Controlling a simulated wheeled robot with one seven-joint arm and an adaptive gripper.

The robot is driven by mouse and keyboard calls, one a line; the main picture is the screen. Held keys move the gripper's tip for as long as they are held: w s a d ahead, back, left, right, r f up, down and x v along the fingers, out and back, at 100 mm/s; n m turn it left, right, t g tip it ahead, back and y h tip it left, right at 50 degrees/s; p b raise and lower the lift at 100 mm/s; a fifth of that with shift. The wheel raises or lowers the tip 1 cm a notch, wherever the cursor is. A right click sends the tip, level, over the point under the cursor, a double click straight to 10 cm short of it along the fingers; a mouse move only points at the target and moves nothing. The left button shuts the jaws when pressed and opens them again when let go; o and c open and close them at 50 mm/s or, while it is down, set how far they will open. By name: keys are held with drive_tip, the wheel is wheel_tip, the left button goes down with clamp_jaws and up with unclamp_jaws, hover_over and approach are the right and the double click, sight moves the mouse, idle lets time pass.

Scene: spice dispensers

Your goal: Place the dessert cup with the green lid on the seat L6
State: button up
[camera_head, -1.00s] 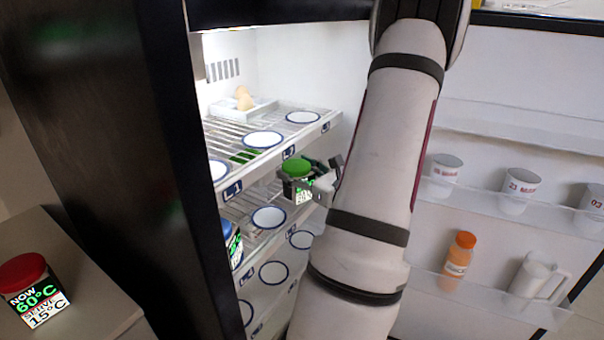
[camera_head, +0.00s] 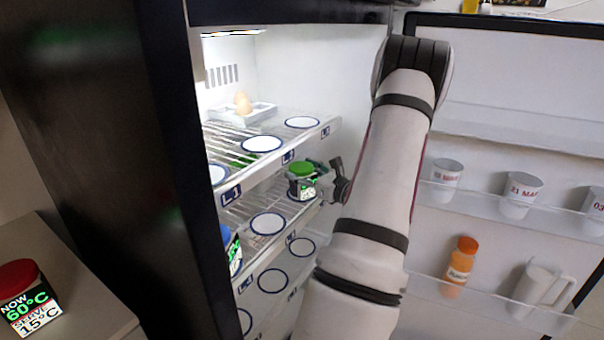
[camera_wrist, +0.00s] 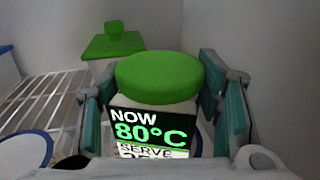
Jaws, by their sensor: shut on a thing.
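The dessert cup with the green lid (camera_head: 302,168) is upright at the right part of the second fridge shelf. In the wrist view the cup (camera_wrist: 155,125) stands between my fingers, its label reading NOW 80°C. My gripper (camera_head: 308,186) reaches in from the right and is shut on the cup. The L6 label and seat are not visible; the cup and gripper cover that end of the shelf. I cannot tell whether the cup's base touches the shelf. The L5 label (camera_head: 291,238) shows on this shelf's front edge.
A blue-lidded cup (camera_head: 232,250) stands at the shelf's left, with an empty ring seat (camera_head: 268,224) beside it. A green-lidded item (camera_wrist: 113,44) is behind. The upper shelf (camera_head: 231,195) is close above the cup. The open door holds mugs (camera_head: 521,190) and an orange bottle (camera_head: 461,260).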

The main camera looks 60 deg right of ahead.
drive_tip(key=shift+r, duration=0.1)
drive_tip(key=o, duration=1.5)
drive_tip(key=shift+s, duration=0.2)
drive_tip(key=p+v, duration=0.1)
drive_tip(key=v, duration=1)
drive_tip(key=shift+s+a, duration=0.2)
drive_tip(key=shift+s, duration=0.1)
